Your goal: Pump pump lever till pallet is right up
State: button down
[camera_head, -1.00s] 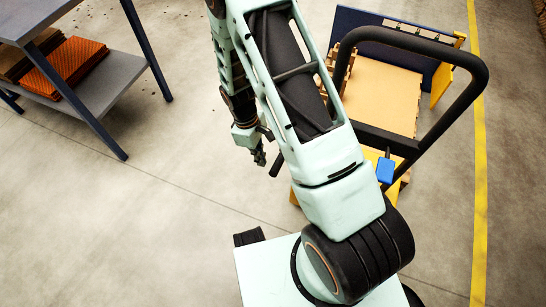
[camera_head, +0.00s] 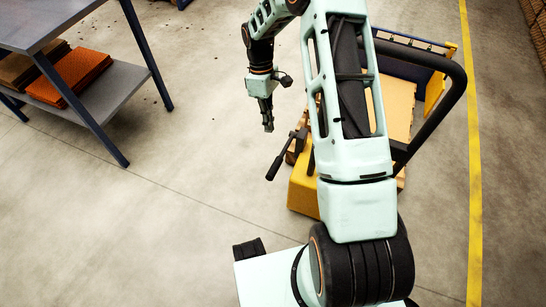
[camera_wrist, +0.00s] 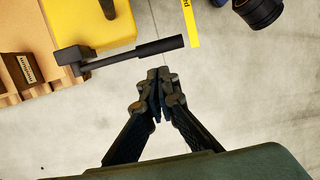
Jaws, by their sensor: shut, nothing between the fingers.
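The pump lever (camera_head: 284,160) is a black bar with a thick grip, sticking out from the yellow pallet truck body (camera_head: 303,195). In the wrist view the lever (camera_wrist: 140,52) lies across the upper middle, its grip end near my fingertips. My gripper (camera_head: 268,127) is shut and empty, pointing down on the far side of the lever in the head view. In the wrist view my gripper's fingertips (camera_wrist: 158,75) appear just below the grip, with a gap between. The wooden pallet (camera_wrist: 12,75) is partly seen at the left; my arm hides much of it in the head view. Its height is unclear.
A black loop handle (camera_head: 458,85) rises from the truck at the right. A tan board (camera_head: 397,105) and blue panels lie beyond my arm. A blue-legged table (camera_head: 105,60) with orange sheets (camera_head: 70,77) stands at the left. Floor between is clear.

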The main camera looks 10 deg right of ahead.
aim_at(274, 165)
jog(key=b+x, duration=0.3)
jog(key=x, duration=1.1)
jog(key=shift+f, duration=0.1)
jog(key=shift+s+a+f+t+h+b, duration=0.2)
jog(key=shift+f+t+b, duration=0.1)
jog(key=shift+f+b, duration=0.25)
jog(key=shift+s+a+f+t+h+b, duration=0.1)
jog(key=shift+s+f+t+h+b, duration=0.1)
jog(key=shift+f+t+b, duration=0.3)
notch_tip(274, 165, down, 10)
jog(key=b, duration=0.5)
jog(key=shift+s+a+t+h+b, duration=0.2)
jog(key=shift+s+t+h+b, duration=0.15)
jog(key=shift+s+t+h, duration=0.1)
jog(key=shift+f, duration=0.25)
